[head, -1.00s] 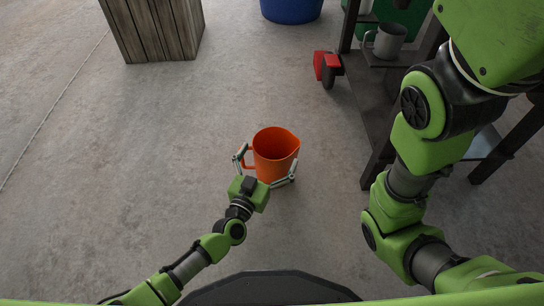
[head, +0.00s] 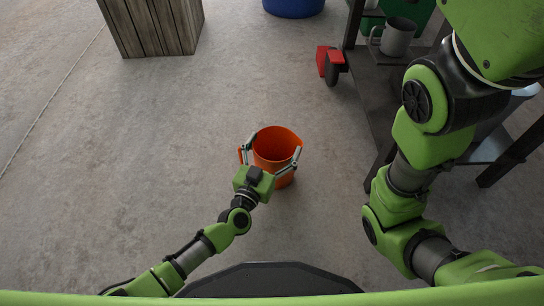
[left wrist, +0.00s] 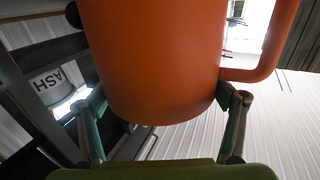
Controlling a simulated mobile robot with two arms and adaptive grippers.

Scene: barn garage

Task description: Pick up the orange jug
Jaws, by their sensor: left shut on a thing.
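The orange jug (head: 276,147) stands upright with its open top facing up, in the lower middle of the head view. Its handle is on the left and its spout on the right. My left gripper (head: 275,148) is shut on the jug, with one finger on each side of its body. In the left wrist view the jug (left wrist: 155,65) fills the upper middle between the fingers (left wrist: 163,125), with its handle on the right. I cannot tell whether its base touches the floor. My right arm shows at the right, but its gripper is out of view.
A dark metal cart or shelf (head: 375,105) with a grey mug (head: 397,37) stands to the right, with a red caster (head: 328,62) at its foot. A wooden crate (head: 153,27) and a blue container (head: 293,5) are at the back. The concrete floor on the left is clear.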

